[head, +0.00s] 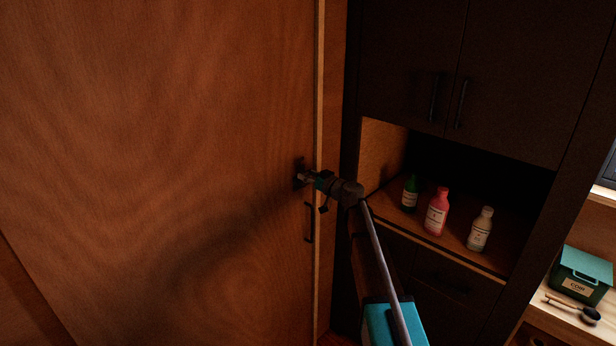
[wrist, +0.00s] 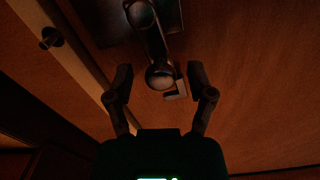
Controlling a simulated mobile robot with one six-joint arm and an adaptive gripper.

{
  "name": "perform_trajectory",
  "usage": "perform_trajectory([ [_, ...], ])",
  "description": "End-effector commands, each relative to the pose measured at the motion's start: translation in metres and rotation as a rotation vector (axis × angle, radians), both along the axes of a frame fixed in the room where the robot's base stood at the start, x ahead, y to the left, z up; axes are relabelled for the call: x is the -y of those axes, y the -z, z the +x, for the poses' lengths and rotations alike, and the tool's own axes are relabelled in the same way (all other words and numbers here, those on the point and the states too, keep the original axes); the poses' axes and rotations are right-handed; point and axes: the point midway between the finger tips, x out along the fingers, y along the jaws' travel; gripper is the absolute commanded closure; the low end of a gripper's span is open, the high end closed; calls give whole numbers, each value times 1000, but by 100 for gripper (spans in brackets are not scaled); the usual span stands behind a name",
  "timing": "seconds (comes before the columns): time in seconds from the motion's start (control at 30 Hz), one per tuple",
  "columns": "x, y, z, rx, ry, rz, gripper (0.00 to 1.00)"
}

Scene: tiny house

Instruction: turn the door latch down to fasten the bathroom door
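The wooden bathroom door (head: 160,150) fills the left of the head view. The dark door latch (head: 299,172) sits near its right edge. My gripper (head: 308,177) is at the latch in the head view and hides part of it. In the wrist view, the latch's dark arm with a rounded knob (wrist: 160,75) reaches down toward the space between my fingertips. My gripper (wrist: 158,80) is open there, with the two fingers apart on either side of the knob. I cannot tell whether a finger touches it.
A dark pull handle (head: 309,222) is on the door below the latch. To the right, a cabinet shelf holds a green bottle (head: 410,193), a pink bottle (head: 437,212) and a pale bottle (head: 480,230). A green box (head: 580,275) and a brush (head: 575,308) lie further right.

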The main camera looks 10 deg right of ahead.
Motion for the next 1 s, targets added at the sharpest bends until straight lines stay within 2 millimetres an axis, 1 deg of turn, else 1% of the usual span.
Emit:
perform_trajectory([
  [0.03, 0, 0, 0, 0, 0, 0, 41],
  [0.17, 0, 0, 0, 0, 0, 0, 65],
  [0.2, 0, 0, 0, 0, 0, 0, 73],
  [0.27, 0, 0, 0, 0, 0, 0, 84],
  [0.3, 0, 0, 0, 0, 0, 0, 91],
  [0.33, 0, 0, 0, 0, 0, 0, 97],
  [0.37, 0, 0, 0, 0, 0, 0, 100],
  [0.77, -4, 0, 0, -5, -5, 8, 100],
  [0.87, -8, 0, 0, -13, -10, 17, 100],
  [1.0, -18, 0, 1, -30, -23, 39, 100],
])
